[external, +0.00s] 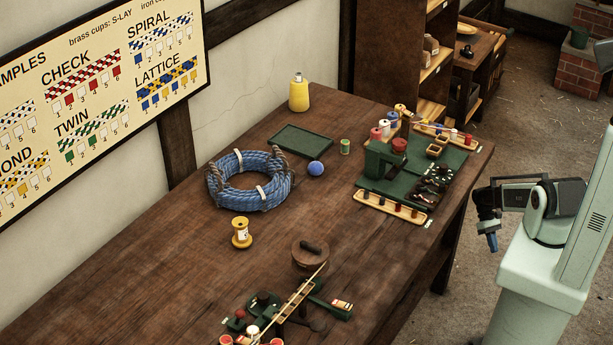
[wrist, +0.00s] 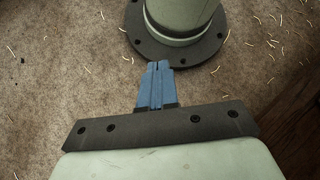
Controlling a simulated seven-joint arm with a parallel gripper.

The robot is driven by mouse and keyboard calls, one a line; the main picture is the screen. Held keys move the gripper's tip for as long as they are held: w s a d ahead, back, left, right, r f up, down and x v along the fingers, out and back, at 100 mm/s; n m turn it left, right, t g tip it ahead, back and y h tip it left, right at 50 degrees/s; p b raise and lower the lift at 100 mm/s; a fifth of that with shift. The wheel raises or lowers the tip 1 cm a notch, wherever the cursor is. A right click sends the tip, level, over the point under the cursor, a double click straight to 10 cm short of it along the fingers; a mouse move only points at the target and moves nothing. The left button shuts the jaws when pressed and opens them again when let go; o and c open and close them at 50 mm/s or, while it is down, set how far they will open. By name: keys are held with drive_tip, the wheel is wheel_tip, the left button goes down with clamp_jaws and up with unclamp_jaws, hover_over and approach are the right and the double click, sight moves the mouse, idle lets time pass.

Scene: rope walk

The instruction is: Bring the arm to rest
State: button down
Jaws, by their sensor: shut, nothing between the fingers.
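My gripper (external: 492,243) is at the right in the external view. It hangs beside the right edge of the wooden table (external: 170,270), over the floor and clear of the table top. Its blue fingers point down. In the wrist view the blue fingers (wrist: 157,68) are together with nothing between them. Below them is the floor (wrist: 60,60), with my round base flange close by. My arm is folded near its pale green base.
A green board (external: 440,165) with spools and small trays lies near the table's right end. A blue rope coil (external: 262,193), a yellow bottle (external: 299,95) and a yellow spool (external: 241,233) stand farther left. A shelf (external: 400,45) stands behind. The floor around my gripper looks clear except for straw bits.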

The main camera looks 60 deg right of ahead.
drive_tip(key=a+f+n+h, duration=0.1)
drive_tip(key=a+n+h, duration=0.4)
drive_tip(key=a, duration=2.5)
drive_tip(key=shift+s+f+t+h, duration=0.15)
drive_tip(key=shift+t+h, duration=0.15)
drive_tip(key=shift+h, duration=0.2)
drive_tip(key=shift+a, duration=0.1)
